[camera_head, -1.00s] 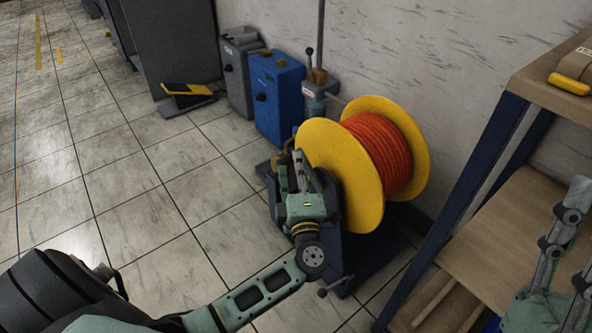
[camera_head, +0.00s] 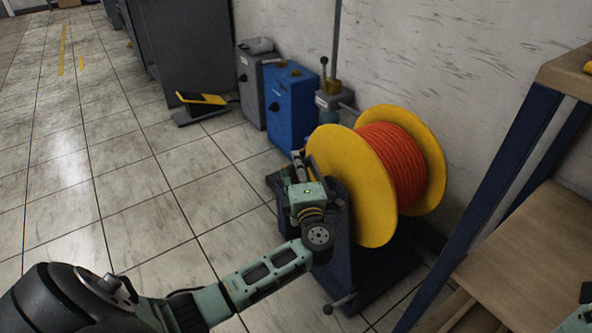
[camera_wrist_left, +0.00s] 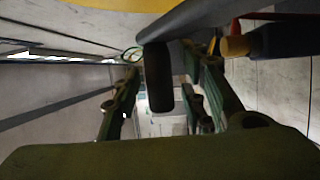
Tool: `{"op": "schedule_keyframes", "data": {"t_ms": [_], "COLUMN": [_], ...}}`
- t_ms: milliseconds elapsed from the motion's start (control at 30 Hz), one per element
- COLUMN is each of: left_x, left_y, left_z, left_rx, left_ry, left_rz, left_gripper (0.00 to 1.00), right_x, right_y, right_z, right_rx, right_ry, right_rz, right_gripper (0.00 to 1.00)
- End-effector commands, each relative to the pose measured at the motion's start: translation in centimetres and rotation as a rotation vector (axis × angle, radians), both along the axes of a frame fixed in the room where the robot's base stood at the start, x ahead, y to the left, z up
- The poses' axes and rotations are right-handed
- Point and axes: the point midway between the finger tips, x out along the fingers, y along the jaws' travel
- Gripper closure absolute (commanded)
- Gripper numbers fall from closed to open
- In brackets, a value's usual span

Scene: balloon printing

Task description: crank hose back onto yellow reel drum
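The yellow reel drum (camera_head: 350,185) stands on a dark blue frame (camera_head: 345,275) near the wall. Orange-red hose (camera_head: 392,165) is wound around its core between two yellow flanges. My left gripper (camera_head: 298,170) is at the near left side of the reel, where the crank is mostly hidden behind it. In the left wrist view, a black cylindrical handle (camera_wrist_left: 158,78) on a grey arm lies between the fingers of my left gripper (camera_wrist_left: 160,80). The fingers stand apart, with visible gaps on both sides. Only a small part of my right arm shows at the lower right corner.
A blue box (camera_head: 291,105), a grey box (camera_head: 252,85) and a post with a lever (camera_head: 332,95) stand by the wall behind the reel. A shelf (camera_head: 530,250) with blue legs stands close on the right.

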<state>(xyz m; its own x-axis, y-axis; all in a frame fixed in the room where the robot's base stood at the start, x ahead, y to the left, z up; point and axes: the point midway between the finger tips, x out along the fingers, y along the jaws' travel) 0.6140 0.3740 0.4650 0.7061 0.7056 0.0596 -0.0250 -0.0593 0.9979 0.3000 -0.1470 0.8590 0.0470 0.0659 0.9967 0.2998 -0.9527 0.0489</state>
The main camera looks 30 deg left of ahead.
Motion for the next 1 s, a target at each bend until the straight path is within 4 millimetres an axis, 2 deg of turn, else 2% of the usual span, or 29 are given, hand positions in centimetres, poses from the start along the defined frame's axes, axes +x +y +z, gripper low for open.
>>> {"op": "schedule_keyframes", "data": {"t_ms": [167,600,1000], "left_x": [0.0,0.0,0.04], "left_y": [0.01,-0.03,-0.12], "left_z": [0.01,0.04,0.05], "left_rx": [0.001,0.001,-0.003], "left_ry": [0.001,-0.001,-0.003], "left_rz": [0.0,-0.001,-0.003], "left_gripper": [0.61,0.99,1.0], "right_x": [-0.01,0.01,0.02], "right_y": [0.0,0.01,0.01], "right_z": [0.05,0.03,0.03], "right_rx": [0.0,0.0,0.001], "right_ry": [0.0,0.0,0.001], "right_rz": [0.0,0.0,0.0], "right_gripper": [0.58,0.58,0.58]}}
